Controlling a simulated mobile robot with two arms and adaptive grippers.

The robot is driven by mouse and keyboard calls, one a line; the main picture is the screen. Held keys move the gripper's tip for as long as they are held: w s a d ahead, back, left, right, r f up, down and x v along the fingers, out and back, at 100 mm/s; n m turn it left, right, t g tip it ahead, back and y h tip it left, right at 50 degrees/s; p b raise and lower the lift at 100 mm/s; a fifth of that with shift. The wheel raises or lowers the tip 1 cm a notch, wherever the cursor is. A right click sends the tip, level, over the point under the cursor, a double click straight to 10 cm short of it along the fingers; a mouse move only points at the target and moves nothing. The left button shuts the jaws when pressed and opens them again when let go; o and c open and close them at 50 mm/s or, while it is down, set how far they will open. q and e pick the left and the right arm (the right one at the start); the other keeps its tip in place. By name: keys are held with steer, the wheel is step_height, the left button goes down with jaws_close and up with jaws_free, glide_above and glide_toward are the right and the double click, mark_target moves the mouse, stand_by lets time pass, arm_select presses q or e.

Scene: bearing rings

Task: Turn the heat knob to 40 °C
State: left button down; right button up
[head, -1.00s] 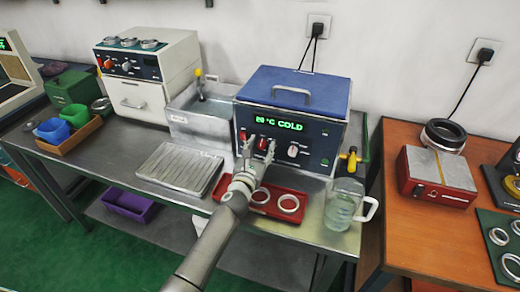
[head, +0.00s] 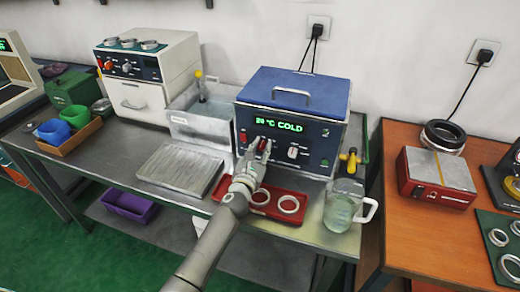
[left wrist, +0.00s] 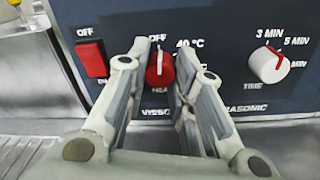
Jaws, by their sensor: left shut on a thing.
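The red heat knob (left wrist: 160,70) is on the dark blue front panel of the ultrasonic bath (head: 325,135). Its pointer faces up, near the OFF mark, with the 40 °C mark to its upper right in the left wrist view. My left gripper (head: 258,152) is at the panel, its fingers (left wrist: 161,75) shut on the knob from both sides. The bath's green display (head: 279,124) reads about 20 °C COLD. The right gripper is not in view.
A red switch (left wrist: 91,59) is left of the knob and a white time knob (left wrist: 269,61) is right of it. A red tray (head: 268,203) with metal rings lies below the panel. A glass jug (head: 343,207) stands to its right.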

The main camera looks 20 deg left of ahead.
arm_select(q)
steer(key=m, duration=0.5)
steer(key=shift+p, duration=0.4)
steer(key=m, duration=0.5)
steer(key=shift+f, duration=0.1)
steer(key=shift+m, duration=0.4)
steer(key=c, duration=1.2)
jaws_free()
steer(key=shift+s, duration=0.15)
steer(key=s, duration=1.1)
steer(key=shift+s+a+f, duration=0.15)
steer(key=shift+s, duration=0.25)
